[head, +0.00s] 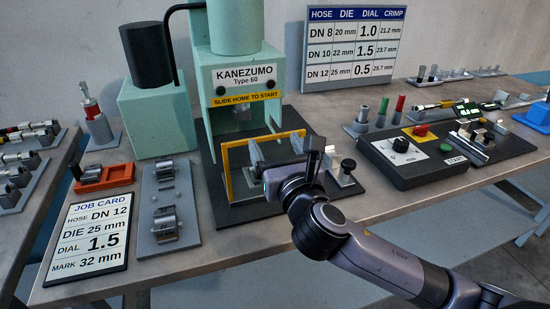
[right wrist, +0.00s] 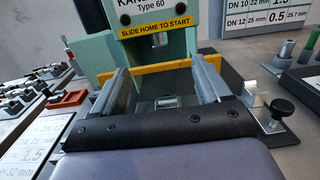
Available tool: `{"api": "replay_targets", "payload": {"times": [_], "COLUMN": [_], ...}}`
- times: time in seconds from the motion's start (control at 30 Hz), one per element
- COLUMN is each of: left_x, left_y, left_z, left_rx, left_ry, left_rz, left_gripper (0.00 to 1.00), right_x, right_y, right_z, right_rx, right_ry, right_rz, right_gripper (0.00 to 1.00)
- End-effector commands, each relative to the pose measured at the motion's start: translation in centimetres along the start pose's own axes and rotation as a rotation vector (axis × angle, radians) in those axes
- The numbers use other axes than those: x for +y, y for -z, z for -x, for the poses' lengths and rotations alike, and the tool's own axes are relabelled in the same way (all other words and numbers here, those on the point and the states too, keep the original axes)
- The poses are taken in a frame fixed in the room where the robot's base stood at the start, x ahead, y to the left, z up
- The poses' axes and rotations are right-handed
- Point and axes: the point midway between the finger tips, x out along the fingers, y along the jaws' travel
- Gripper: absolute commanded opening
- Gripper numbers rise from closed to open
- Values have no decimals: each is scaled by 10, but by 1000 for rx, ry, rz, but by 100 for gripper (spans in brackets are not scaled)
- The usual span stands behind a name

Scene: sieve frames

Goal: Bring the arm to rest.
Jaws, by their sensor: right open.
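My right arm (head: 370,258) comes in from the lower right in the head view. Its right gripper (head: 283,152) is in front of the green press (head: 238,72), close to the yellow guard frame (head: 226,176). In the right wrist view the two fingers of the gripper (right wrist: 160,88) are wide apart with nothing between them. The yellow guard bar (right wrist: 158,68) runs across at the fingertips; I cannot tell whether they touch it. My left gripper is not in view.
A black control box (head: 400,172) with a dial stands to the right. A job card (head: 88,238), a grey plate with dies (head: 185,222) and a red tray (head: 118,176) lie to the left. A small clamp with a black knob (right wrist: 281,108) is beside the gripper. The table's front edge is mostly clear.

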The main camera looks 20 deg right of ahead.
Motion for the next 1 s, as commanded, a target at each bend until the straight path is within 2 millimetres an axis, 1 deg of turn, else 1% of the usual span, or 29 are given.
{"api": "replay_targets", "payload": {"times": [0.13, 0.5, 0.57, 0.63, 0.67, 0.77, 0.87, 0.9, 0.97, 1.0], "left_x": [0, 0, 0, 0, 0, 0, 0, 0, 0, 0], "left_y": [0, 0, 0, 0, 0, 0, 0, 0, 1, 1], "left_z": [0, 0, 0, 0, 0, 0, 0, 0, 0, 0], "left_rx": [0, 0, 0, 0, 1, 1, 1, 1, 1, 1], "left_ry": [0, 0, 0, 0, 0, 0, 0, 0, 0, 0], "left_rz": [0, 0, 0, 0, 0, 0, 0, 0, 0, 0], "left_gripper": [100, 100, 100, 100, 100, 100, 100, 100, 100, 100], "right_x": [-2, -2, -2, -3, -4, -11, -19, -23, -28, -32], "right_y": [-4, -5, -3, 3, 8, 30, 61, 74, 92, 104], "right_z": [-2, -2, -2, 2, 4, 16, 35, 45, 59, 70], "right_rx": [-12, -15, -9, 13, 30, 114, 224, 266, 325, 360], "right_ry": [0, 0, 1, 8, 15, 54, 134, 176, 249, 303], "right_rz": [0, -2, -15, -68, -108, -316, -603, -723, -898, -1011], "right_gripper": [76, 76, 76, 76, 76, 76, 76, 76, 76, 76]}}
